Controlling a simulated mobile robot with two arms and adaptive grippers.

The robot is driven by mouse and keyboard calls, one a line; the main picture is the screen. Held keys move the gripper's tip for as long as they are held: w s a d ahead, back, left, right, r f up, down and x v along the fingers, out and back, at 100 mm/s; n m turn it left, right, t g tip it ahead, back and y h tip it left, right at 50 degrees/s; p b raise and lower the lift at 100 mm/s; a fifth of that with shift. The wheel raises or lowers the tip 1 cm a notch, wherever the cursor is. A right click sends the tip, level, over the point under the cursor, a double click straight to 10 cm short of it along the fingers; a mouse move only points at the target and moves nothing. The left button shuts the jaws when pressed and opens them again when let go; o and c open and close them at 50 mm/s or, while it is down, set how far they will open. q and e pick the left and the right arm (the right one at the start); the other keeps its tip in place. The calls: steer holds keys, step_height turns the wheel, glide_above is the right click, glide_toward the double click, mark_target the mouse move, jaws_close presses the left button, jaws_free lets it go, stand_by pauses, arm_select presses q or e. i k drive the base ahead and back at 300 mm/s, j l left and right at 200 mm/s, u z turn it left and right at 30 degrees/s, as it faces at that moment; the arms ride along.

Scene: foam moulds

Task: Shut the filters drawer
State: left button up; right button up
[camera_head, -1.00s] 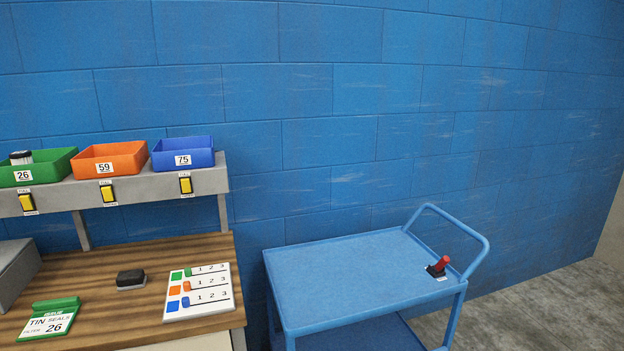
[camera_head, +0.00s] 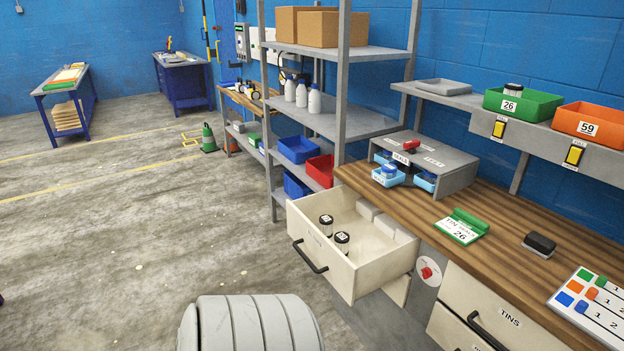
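A cream drawer (camera_head: 330,268) stands pulled out from under the wooden bench, its black handle (camera_head: 309,257) facing left. Its front label is too small to read; I take it for the filters drawer. Two dark-capped canisters (camera_head: 342,243) stand in it, with pale blocks along its far side. A second drawer (camera_head: 482,312), labelled TINS, is in the bench to the right and looks shut. Neither of my grippers is in view. A grey ribbed part of my own arm shows at the bottom, apart from the open drawer.
The wooden bench (camera_head: 500,222) carries a grey stand (camera_head: 450,160), a green-edged card and a dark block. A red knob (camera_head: 426,272) sits between the drawers. A grey shelf rack (camera_head: 342,120) rises behind the open drawer. The concrete floor (camera_head: 130,230) to the left is clear.

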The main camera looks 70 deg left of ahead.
mark_target(381, 250)
steer(key=u, duration=2.25)
